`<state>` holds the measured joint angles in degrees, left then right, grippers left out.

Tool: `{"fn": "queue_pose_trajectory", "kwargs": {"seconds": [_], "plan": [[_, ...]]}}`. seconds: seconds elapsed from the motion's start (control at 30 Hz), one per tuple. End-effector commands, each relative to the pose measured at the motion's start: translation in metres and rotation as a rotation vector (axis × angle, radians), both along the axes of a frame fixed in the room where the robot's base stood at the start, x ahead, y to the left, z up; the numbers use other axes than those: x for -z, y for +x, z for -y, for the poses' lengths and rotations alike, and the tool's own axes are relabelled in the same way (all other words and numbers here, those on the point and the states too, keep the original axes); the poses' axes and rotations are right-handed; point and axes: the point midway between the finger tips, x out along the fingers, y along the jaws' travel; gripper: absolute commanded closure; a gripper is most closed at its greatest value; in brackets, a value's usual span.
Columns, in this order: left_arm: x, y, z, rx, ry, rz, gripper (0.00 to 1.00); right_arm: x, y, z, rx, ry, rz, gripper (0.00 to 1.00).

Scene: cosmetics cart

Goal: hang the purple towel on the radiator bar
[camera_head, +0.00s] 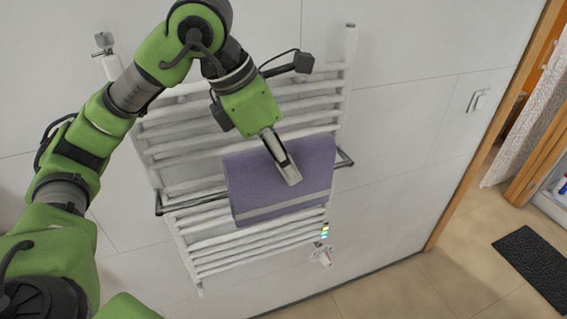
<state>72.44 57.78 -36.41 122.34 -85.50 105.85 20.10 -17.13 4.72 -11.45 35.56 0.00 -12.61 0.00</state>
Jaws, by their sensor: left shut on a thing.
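The purple towel (255,190) is in front of the white radiator (190,190), with a pale stripe along its lower edge. A metal bar (190,203) sticks out across the radiator; it passes behind the towel and shows at both of its sides. My left gripper (291,178) reaches down from above and is shut on the towel near its right half. Its fingertips cover part of the cloth. Whether the towel is folded over the bar or only in front of it cannot be told. My right gripper is not in view.
The radiator is fixed to a white tiled wall (400,120). A doorway with a wooden frame opens further right, with a dark mat (535,262) on the floor. The floor below is clear.

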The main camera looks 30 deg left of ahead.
Motion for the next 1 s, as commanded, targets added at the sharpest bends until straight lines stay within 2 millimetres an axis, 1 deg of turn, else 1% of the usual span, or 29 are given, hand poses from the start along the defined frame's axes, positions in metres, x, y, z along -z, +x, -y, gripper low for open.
{"fn": "queue_pose_trajectory", "kwargs": {"seconds": [0.13, 0.4, 0.67, 1.0], "plan": [[0.001, 0.010, -0.012, -0.002, -0.001, 0.000, 0.92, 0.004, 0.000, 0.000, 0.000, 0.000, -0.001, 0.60], [0.001, 0.027, -0.033, -0.003, -0.001, -0.001, 0.92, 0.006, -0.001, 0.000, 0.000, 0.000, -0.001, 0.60], [0.000, 0.044, -0.053, -0.002, 0.000, -0.001, 0.92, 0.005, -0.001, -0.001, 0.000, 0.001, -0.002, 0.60], [-0.001, 0.066, -0.078, -0.003, 0.000, -0.002, 0.92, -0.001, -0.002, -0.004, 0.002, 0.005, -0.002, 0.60]]}}
